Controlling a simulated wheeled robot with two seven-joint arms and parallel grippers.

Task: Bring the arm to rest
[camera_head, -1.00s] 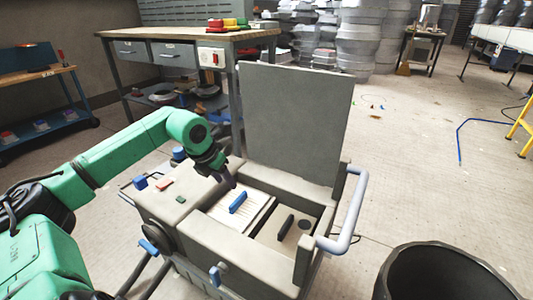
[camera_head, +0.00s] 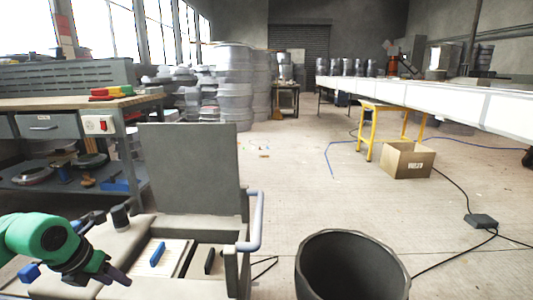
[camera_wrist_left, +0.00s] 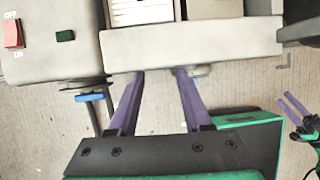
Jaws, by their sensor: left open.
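My left gripper (camera_head: 118,277) is at the lower left of the head view, in front of the grey machine (camera_head: 110,243) with the raised lid (camera_head: 190,165). In the left wrist view its two purple fingers (camera_wrist_left: 161,73) are spread apart with nothing between them, pointing at the machine's front wall. My right gripper (camera_wrist_left: 285,98) shows at the right edge of the wrist view, its two fingers apart and empty. It is not in the head view. The open machine holds a pale ribbed block with a blue handle (camera_head: 157,254) and a dark handle (camera_head: 209,261).
A round dark bin (camera_head: 352,238) stands right of the machine. A workbench (camera_head: 75,102) is behind it at left. A cardboard box (camera_head: 407,160) and yellow stand (camera_head: 368,133) are farther off. Open floor lies between. A black cable (camera_head: 455,262) runs across the floor at right.

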